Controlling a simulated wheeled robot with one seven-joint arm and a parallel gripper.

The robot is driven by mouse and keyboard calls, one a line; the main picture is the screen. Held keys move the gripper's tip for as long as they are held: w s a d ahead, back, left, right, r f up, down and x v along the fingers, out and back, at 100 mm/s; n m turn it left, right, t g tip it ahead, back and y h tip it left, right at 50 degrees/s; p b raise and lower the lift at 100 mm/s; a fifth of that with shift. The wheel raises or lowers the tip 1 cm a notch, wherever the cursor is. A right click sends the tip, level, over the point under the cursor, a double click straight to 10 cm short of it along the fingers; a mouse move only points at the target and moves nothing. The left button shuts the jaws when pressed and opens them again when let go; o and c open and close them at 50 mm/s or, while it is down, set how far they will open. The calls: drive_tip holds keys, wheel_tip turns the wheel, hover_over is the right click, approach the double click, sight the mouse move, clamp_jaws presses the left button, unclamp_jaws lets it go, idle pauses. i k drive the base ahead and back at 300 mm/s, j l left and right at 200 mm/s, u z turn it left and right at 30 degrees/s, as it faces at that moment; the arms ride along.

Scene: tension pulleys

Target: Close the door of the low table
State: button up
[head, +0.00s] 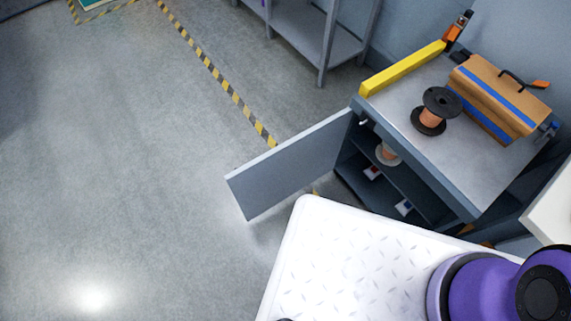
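The low table (478,168) is a grey metal cabinet with a flat top at the right of the head view. Its door (290,166) is a flat grey panel, hinged at the cabinet's left front corner. The door stands wide open, swung out to the left over the floor. The cabinet's inside shows a shelf with a copper-coloured spool (388,154) and small red, white and blue items below. My gripper is not in view; only a purple and black part of my arm shows at the bottom right.
On the tabletop are a black spool (436,110), a brown case with blue stripes (497,98) and a yellow bar (402,69). A grey shelf rack (326,42) stands behind. Floor left of the door is clear. My white base lies close in front of the cabinet.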

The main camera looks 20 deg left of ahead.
sight(257, 187)
drive_tip(key=j, duration=2.9)
drive_tip(key=j+z, duration=0.25)
drive_tip(key=k+j+z, duration=0.1)
drive_tip(key=j+z, duration=0.15)
drive_tip(key=j, duration=0.25)
drive_tip(key=k+j+z, duration=0.1)
drive_tip(key=j+z, duration=0.15)
drive_tip(key=k+j+z, duration=0.1)
drive_tip(key=j+z, duration=0.15)
drive_tip(key=j, duration=0.2)
drive_tip(key=z, duration=0.2)
drive_tip(key=j+u, duration=0.1)
drive_tip(key=u, duration=0.45)
drive_tip(key=k+j, duration=0.05)
